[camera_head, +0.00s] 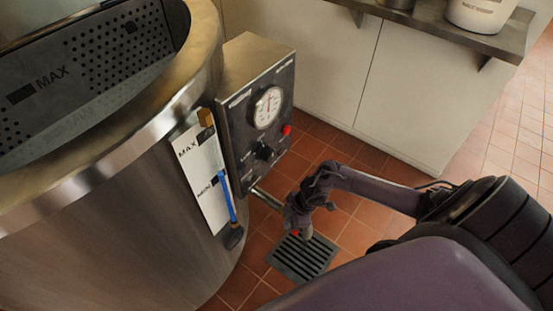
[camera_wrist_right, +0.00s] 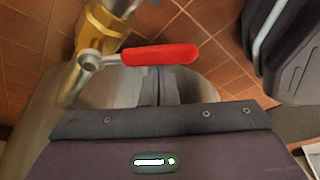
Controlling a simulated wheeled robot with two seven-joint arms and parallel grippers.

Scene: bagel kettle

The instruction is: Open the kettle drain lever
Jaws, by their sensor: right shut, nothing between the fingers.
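The steel kettle (camera_head: 110,225) fills the left of the head view. Its drain pipe (camera_head: 266,198) sticks out low, below the control box. In the right wrist view the brass drain valve (camera_wrist_right: 104,24) is at the upper left. The red drain lever (camera_wrist_right: 160,54) runs from the valve's pivot to the right, at an angle to the pipe. A small red bit of the lever shows in the head view. My right gripper (camera_head: 297,222) is shut and empty at the pipe's end. Its fingers (camera_wrist_right: 162,88) are right by the lever's handle; I cannot tell whether they touch it.
The control box (camera_head: 262,100) with a gauge and knob is above the pipe. A level strip (camera_head: 203,172) with a blue tube is on the kettle wall. A floor grate (camera_head: 303,257) lies beneath my gripper. White cabinets (camera_head: 400,95) and a shelf stand behind.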

